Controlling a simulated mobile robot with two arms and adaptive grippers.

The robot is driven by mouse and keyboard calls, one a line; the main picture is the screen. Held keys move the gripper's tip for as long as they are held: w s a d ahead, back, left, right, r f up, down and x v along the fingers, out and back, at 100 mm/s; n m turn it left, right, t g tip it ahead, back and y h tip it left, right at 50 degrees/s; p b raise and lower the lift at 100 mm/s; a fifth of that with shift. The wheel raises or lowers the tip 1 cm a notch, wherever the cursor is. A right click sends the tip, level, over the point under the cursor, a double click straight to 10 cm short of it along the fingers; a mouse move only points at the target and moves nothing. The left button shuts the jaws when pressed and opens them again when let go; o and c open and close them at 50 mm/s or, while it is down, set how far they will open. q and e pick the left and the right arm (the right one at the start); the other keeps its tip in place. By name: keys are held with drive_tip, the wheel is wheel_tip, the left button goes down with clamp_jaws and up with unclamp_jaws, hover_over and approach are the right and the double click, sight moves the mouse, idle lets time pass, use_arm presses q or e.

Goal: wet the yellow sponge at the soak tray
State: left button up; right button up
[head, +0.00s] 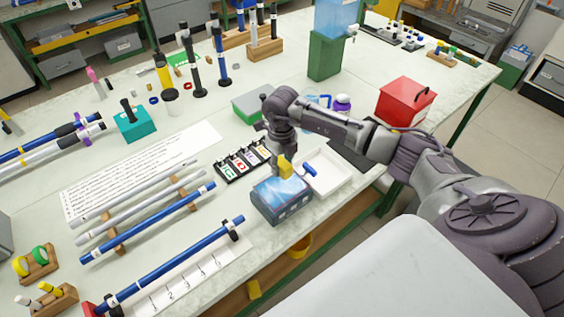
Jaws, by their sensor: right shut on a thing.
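My right gripper (284,150) comes in from the right and points down. It is shut on the yellow sponge (286,165), a small yellow block under its fingers. The sponge is at the back edge of a grey-blue tray (284,215) with a shiny, pale blue, water-like top, which looks like the soak tray. I cannot tell whether the sponge touches the tray or hangs just above it. The fingertips are partly hidden by the wrist and sponge. My left gripper is not in view.
A white shallow tray (337,187) with a blue-handled tool (309,170) stands just right of the soak tray. A black card holder (241,164) is on the left. Blue rods (150,222) lie at front left. A red box (404,103) stands farther right.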

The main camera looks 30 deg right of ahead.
sight(282, 192)
drive_tip(key=f+b, duration=0.2)
drive_tip(key=f, duration=0.1)
drive_tip(key=shift+s+a+f, duration=0.1)
drive_tip(key=shift+a+f, duration=0.05)
drive_tip(key=shift+a, duration=0.05)
drive_tip(key=shift+d+f+b, duration=0.1)
drive_tip(key=shift+f+b, duration=0.3)
drive_tip(key=shift+f, duration=0.4)
wheel_tip(282, 192, down, 4)
drive_tip(key=b, duration=0.3)
drive_tip(key=shift+f+b, duration=0.1)
drive_tip(key=shift+b, duration=0.25)
drive_tip(key=shift+s+f, duration=0.1)
drive_tip(key=shift+s, duration=0.05)
wheel_tip(282, 192, up, 2)
drive_tip(key=shift+p, duration=0.75)
drive_tip(key=shift+r+p, duration=1.35)
drive_tip(key=shift+r, duration=0.9)
drive_tip(key=shift+w+r, duration=0.1)
drive_tip(key=shift+w, duration=0.1)
